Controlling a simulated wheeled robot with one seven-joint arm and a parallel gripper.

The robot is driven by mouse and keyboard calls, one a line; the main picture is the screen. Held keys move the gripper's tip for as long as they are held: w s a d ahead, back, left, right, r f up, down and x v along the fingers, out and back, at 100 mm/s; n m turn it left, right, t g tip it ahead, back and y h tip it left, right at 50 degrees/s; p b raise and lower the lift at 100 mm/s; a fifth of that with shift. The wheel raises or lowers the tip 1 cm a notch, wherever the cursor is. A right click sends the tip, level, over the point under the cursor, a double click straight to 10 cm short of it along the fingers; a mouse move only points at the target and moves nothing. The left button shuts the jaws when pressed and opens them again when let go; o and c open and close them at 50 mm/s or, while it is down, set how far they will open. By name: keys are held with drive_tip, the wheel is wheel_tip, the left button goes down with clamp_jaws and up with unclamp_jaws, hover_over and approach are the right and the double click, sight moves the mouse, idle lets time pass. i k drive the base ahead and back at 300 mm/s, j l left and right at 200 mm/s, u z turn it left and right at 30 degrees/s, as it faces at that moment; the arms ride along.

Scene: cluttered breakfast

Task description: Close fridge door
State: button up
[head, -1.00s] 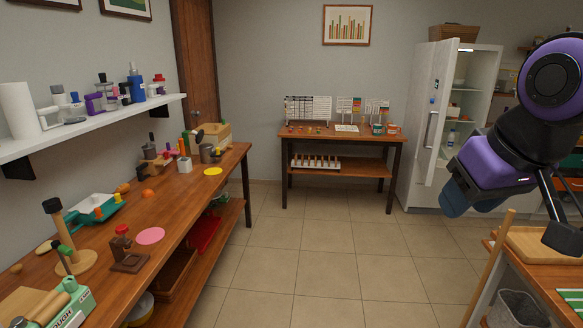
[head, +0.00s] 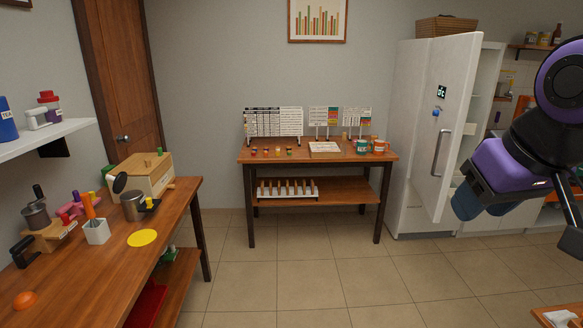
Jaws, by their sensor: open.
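The fridge (head: 408,160) stands against the back wall at the right in the head view. Its white door (head: 460,75) stands ajar, swung out toward me, with a grey vertical handle (head: 436,152) and a few magnets on its face. A strip of the fridge's inside shows to the right of the door. My gripper (head: 480,200) is at the right, in front of the fridge in the picture, with dark blue fingers pointing down. It looks empty. I cannot see it touching the door, and my arm hides part of the fridge's lower right.
A wooden table (head: 320,186) with cups and charts stands left of the fridge. A long wooden counter (head: 100,270) runs along the left. A wicker basket (head: 446,26) sits on the fridge. A table corner (head: 560,316) shows at lower right. The tiled floor (head: 310,285) between is clear.

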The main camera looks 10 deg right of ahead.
sight(454, 60)
drive_tip(key=i+z, duration=0.25)
drive_tip(key=i, duration=0.25)
drive_tip(key=i+j+z, duration=0.1)
drive_tip(key=i+z, duration=0.15)
drive_tip(key=i, duration=0.25)
drive_tip(key=i+j+z, duration=0.2)
drive_tip(key=i, duration=0.3)
drive_tip(key=i+z, duration=0.1)
drive_tip(key=z, duration=0.45)
drive_tip(key=i+j+z, duration=0.1)
drive_tip(key=i, duration=0.45)
drive_tip(key=i+j+z, duration=0.1)
drive_tip(key=i+j, duration=0.15)
drive_tip(key=i, duration=0.35)
